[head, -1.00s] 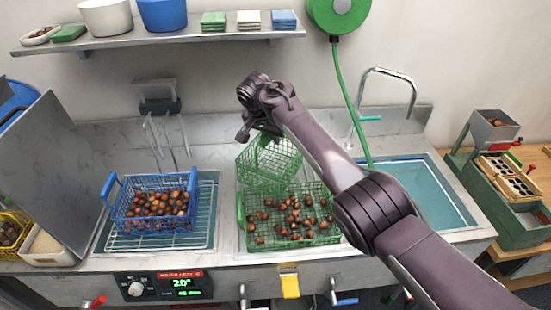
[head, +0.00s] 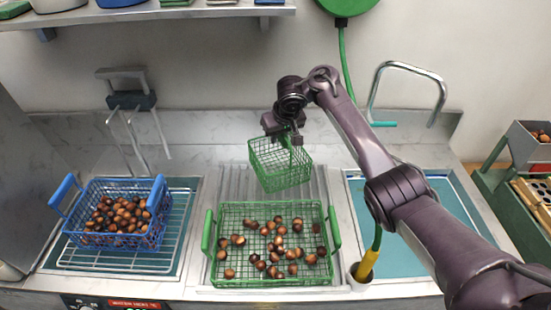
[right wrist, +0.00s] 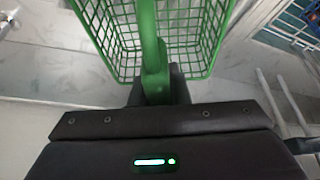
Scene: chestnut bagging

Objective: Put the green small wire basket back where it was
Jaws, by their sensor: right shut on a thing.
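The green small wire basket (head: 282,172) hangs in the air above the ribbed drainboard, behind the large green basket. It looks empty and slightly tilted. My right gripper (head: 286,137) is shut on its handle. In the right wrist view the dark fingers (right wrist: 157,88) close around the green handle, and the wire basket (right wrist: 185,45) shows beyond them. The large green wire basket (head: 332,230) stands on the drainboard with loose chestnuts spread on its bottom. My left gripper is out of view.
A blue wire basket (head: 158,200) full of chestnuts stands on a rack at left. A sink (head: 440,195) with a curved tap (head: 440,85) lies at right, partly behind my right arm. A yellow-ended hose nozzle (head: 367,264) stands beside the large basket. A shelf (head: 190,13) runs above.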

